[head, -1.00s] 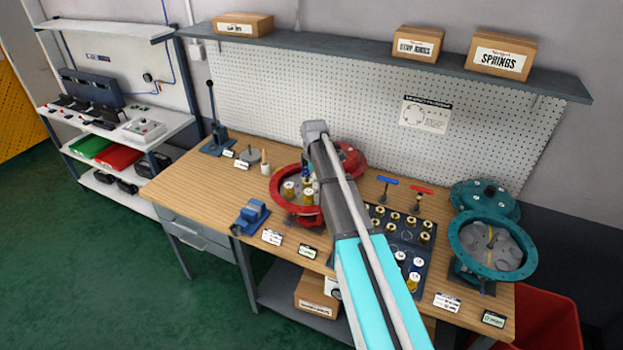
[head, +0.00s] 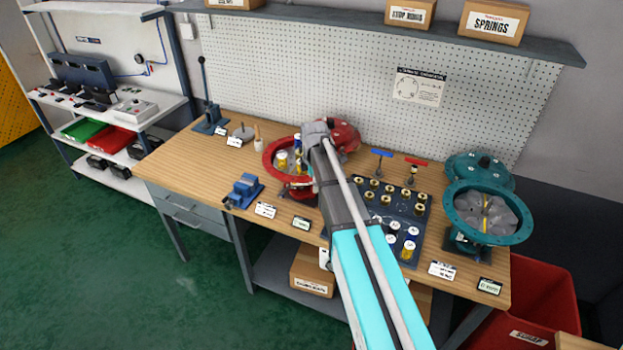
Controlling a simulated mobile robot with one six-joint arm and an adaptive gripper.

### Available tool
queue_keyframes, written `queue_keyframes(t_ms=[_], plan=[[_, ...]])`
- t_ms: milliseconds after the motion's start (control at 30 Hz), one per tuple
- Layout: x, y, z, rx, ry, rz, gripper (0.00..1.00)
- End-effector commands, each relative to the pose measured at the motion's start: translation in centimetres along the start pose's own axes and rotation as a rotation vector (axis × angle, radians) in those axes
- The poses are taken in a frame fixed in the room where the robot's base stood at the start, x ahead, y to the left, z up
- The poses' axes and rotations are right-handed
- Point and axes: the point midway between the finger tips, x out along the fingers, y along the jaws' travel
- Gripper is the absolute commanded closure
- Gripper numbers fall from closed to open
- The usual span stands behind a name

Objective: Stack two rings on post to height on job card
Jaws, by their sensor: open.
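My gripper is hidden behind my own forearm, which reaches over the middle of the bench. Brass-coloured ring-like parts (head: 390,187) stand in rows on a dark tray (head: 414,262), with several white-topped pieces (head: 410,228) at its near right. Part of the tray is behind my arm. A red round housing (head: 270,165) left of my arm holds yellow and blue upright pieces (head: 281,160). A teal round housing (head: 450,213) is at the right. I cannot tell which upright is the post.
A blue vise (head: 243,190) and a lever press (head: 209,115) stand on the left of the bench (head: 185,158). Blue (head: 382,153) and red (head: 416,161) T-handled tools stand behind the tray. A shelf with boxes (head: 494,22) overhangs the back. A red bin (head: 535,300) is at the right.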

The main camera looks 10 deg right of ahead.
Motion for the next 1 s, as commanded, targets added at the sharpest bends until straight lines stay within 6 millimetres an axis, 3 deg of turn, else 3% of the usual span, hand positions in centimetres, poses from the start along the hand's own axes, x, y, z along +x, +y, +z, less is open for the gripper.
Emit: queue_keyframes(t_ms=[1000], plan=[[8.5,-7.0,0.3,-0.053,0.000,0.001,0.07]])
